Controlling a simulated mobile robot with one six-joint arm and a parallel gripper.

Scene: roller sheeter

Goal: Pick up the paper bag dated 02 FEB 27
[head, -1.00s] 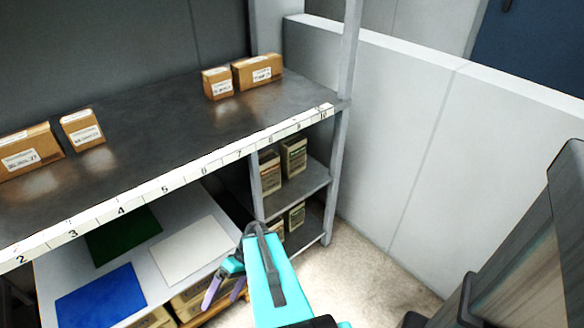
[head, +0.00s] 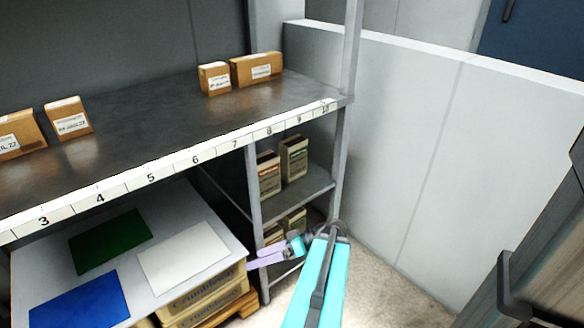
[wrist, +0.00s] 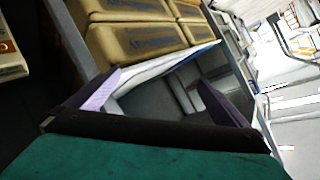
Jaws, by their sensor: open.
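Small brown packages with white labels stand on the upper shelf: a pair at the right (head: 257,69) (head: 214,78), and two at the left (head: 68,117) (head: 18,134). Paper bags with dark tops stand in the lower cubbies, two on the middle level (head: 294,158) (head: 269,175) and more, partly hidden, on the bottom level (head: 293,222). The date 02 FEB 27 is not readable on any of them. My gripper (head: 266,258) is open and empty, in front of the bottom cubby, its purple fingers pointing left. The wrist view also shows the open gripper (wrist: 165,100).
A white board (head: 220,215) with green, blue and white sheets lies over tan stacked packs (head: 205,290) on a wooden pallet. A grey post (head: 254,200) borders the cubbies. A white low wall (head: 410,140) stands right. Speckled floor (head: 375,290) is open there.

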